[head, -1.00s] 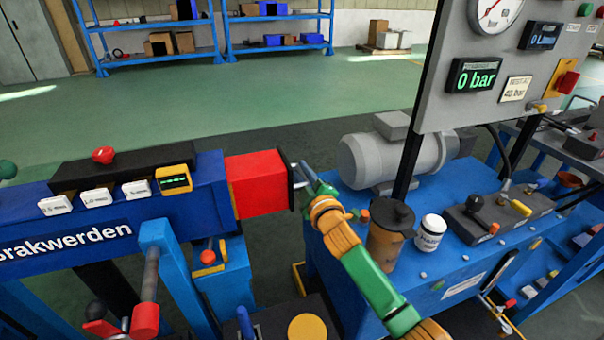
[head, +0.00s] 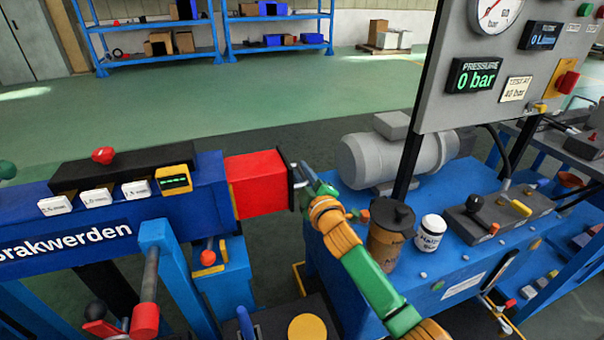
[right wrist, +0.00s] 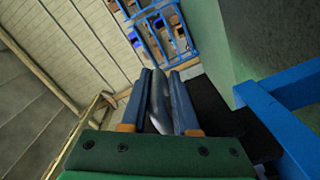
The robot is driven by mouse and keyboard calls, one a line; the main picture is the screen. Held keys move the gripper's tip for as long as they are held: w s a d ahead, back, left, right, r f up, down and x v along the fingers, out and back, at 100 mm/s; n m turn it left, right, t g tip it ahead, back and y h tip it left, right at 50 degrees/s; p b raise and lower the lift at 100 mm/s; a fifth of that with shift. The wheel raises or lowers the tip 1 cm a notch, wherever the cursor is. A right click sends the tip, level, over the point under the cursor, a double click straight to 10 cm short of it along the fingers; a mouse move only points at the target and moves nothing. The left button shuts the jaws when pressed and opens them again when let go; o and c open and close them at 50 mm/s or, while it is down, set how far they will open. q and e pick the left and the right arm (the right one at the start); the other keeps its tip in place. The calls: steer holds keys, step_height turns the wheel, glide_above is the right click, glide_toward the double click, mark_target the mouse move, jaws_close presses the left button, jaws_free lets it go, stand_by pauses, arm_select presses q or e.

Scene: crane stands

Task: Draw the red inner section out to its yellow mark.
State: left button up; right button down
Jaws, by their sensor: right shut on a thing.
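The red inner section (head: 258,183) sticks a short way out of the right end of the blue outer boom (head: 205,195). The part that shows is plain red, with a dark end plate (head: 289,180) that carries a pale metal handle (head: 299,184). My right gripper (head: 308,182) reaches in from the lower right and is shut on this handle. In the right wrist view its two dark fingers (right wrist: 160,100) stand on both sides of a grey bar, the handle (right wrist: 159,103). My left gripper is not in view.
A gauge panel (head: 500,60) rises behind. Green floor lies open beyond the boom.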

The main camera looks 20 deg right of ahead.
steer(key=shift+d+r, duration=0.1)
steer(key=shift+r, duration=0.45)
steer(key=shift+w+d+r+p, duration=0.1)
steer(key=shift+d+p, duration=0.1)
steer(key=shift+p, duration=0.25)
steer(key=c, duration=0.8)
jaws_free()
steer(key=shift+d+f, duration=0.15)
steer(key=shift+f, duration=0.15)
steer(key=shift+s+f, duration=0.1)
steer(key=shift+s, duration=0.25)
steer(key=s, duration=0.6)
steer(key=shift+s, duration=0.3)
